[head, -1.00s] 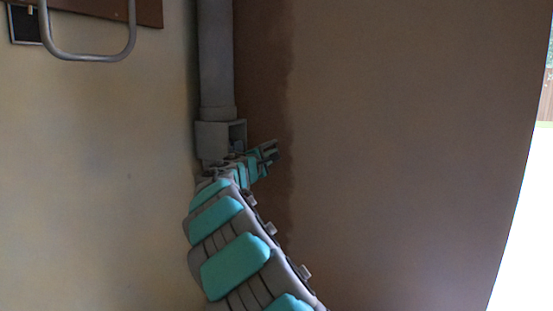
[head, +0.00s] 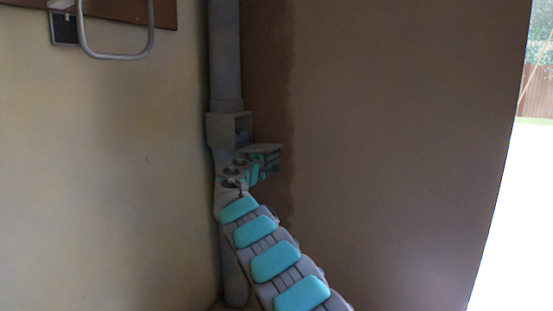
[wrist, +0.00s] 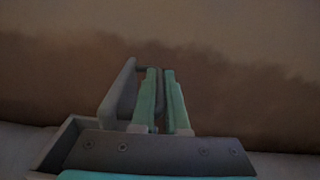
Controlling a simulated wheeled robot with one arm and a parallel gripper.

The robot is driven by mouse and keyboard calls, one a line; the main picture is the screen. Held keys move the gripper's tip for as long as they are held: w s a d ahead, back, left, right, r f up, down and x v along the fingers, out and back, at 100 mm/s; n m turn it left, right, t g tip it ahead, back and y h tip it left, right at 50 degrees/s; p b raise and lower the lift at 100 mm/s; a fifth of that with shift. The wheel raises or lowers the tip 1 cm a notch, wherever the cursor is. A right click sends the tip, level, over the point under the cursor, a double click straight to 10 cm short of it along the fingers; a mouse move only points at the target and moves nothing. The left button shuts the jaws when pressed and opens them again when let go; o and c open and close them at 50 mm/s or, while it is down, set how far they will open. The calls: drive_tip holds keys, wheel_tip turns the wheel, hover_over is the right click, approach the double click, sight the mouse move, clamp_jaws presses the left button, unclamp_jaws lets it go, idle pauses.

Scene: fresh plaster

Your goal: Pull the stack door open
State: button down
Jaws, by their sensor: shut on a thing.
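The stack is a grey vertical pipe (head: 225,55) in the corner, with a box-shaped fitting (head: 215,130) on it that has an open face to the right. The stack door is a grey panel (head: 264,147) that stands out to the right of the fitting, apart from its opening. In the wrist view the door (wrist: 121,92) rises edge-on beside the fitting (wrist: 62,143), with a bar at its top. My gripper (head: 268,161) is at the door, and its teal fingers (wrist: 160,80) are close together on the bar. The exact contact is dim.
A brown wall (head: 400,130) with a darker damp band rises behind the gripper. A cream wall (head: 100,180) is at left, with a grey rail (head: 115,57) high up. A bright opening (head: 510,200) is at far right.

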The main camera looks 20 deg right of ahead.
drive_tip(key=shift+w+f, duration=0.1)
drive_tip(key=shift+f, duration=0.3)
idle(0.3)
drive_tip(key=c, duration=1.2)
unclamp_jaws()
drive_tip(key=shift+a, duration=0.1)
drive_tip(key=shift+s+a+r, duration=0.1)
drive_tip(key=shift+s+a, duration=0.3)
drive_tip(key=shift+a, duration=0.2)
drive_tip(key=v, duration=0.6)
drive_tip(key=shift+b, duration=0.3)
